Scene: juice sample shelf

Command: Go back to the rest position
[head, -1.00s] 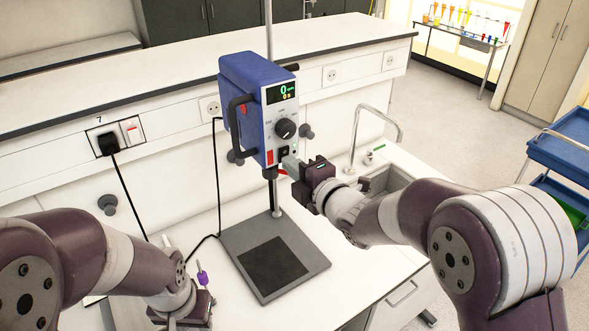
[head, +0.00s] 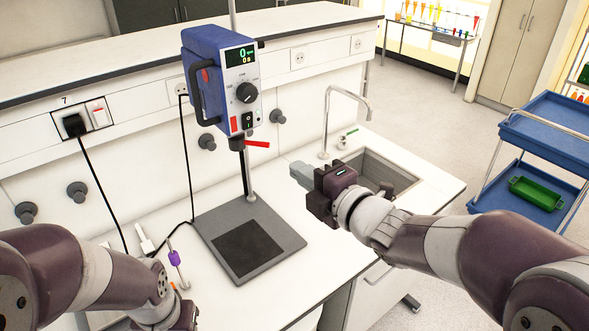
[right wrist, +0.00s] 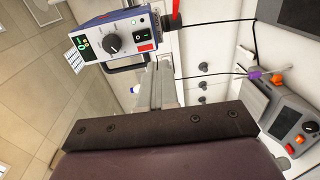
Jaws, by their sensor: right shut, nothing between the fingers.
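My right gripper (head: 300,175) is shut and empty. It hangs in the air to the right of the blue stirrer (head: 222,85), clear of it, in front of the sink. In the right wrist view its closed fingers (right wrist: 156,85) point toward the stirrer's stand, and the stirrer head (right wrist: 110,38) shows at the upper left. The stirrer's display shows 0, and a red lever (head: 257,144) sticks out below its head. My left gripper (head: 180,316) is at the bottom edge of the head view; its fingers are hidden, and I cannot tell what they hold.
The stirrer's grey base (head: 205,222) stands on the white bench. A purple-tipped item (head: 174,258) lies near my left arm. A sink (head: 378,168) with a tap is at the right. A blue cart (head: 550,135) holds a green tray (head: 538,192). Floor between bench and cart is clear.

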